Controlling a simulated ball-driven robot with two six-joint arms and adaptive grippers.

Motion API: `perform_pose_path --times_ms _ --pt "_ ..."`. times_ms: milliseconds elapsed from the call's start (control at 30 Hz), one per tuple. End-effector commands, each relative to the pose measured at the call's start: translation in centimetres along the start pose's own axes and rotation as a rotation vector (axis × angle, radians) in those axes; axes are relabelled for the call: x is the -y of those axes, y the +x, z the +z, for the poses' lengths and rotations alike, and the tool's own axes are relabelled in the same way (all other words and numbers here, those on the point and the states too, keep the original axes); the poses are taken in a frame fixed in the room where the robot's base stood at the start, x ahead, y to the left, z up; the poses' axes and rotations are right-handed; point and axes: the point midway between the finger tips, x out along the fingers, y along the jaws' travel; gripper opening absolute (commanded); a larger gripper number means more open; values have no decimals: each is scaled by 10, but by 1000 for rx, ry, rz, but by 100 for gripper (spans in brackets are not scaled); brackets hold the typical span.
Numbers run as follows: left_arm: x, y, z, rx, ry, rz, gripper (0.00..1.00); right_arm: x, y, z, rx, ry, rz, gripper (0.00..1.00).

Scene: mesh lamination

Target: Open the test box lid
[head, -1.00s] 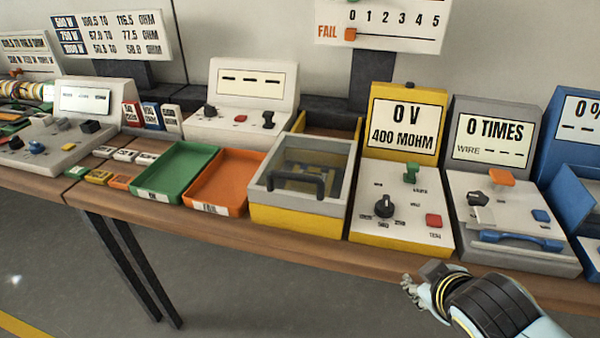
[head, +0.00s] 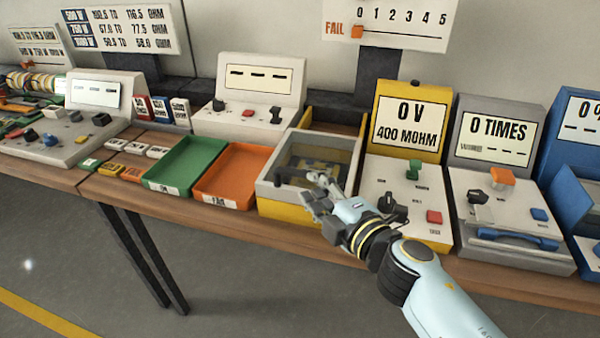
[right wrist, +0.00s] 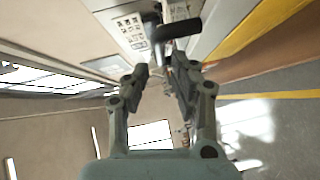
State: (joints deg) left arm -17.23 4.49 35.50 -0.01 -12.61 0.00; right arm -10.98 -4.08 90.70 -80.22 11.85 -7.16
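The test box (head: 283,208) is yellow with a grey-framed clear lid (head: 345,142) on top. The lid is down, and dark and yellow parts show through it. A dark handle (head: 290,179) sits at the lid's front, partly hidden by my right gripper (head: 316,190). In the right wrist view the right gripper (right wrist: 158,75) has its two fingers apart with nothing between them. A dark bar, which looks like the handle (right wrist: 178,29), lies just beyond the fingertips. I cannot tell whether they touch. My left gripper is not in view.
An orange tray (head: 226,201) and a green tray (head: 168,187) stand left of the box. The yellow 400 MOHM tester (head: 395,210) stands close on its right, partly behind my right arm. The grey TIMES unit (head: 515,225) is further right. Open floor lies before the table.

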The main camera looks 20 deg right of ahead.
Motion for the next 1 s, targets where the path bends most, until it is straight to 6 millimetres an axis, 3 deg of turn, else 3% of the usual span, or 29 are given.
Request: perform_pose_path --times_ms 200,367,700,900,1000 --pt "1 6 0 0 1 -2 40 0 42 0 0 1 1 25" --pt "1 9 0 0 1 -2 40 1 59 1 2 1 0 25" --pt "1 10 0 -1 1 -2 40 0 63 0 2 1 -1 25" --pt "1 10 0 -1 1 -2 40 0 63 0 2 1 0 0" --pt "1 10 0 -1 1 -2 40 0 63 0 2 2 0 0"
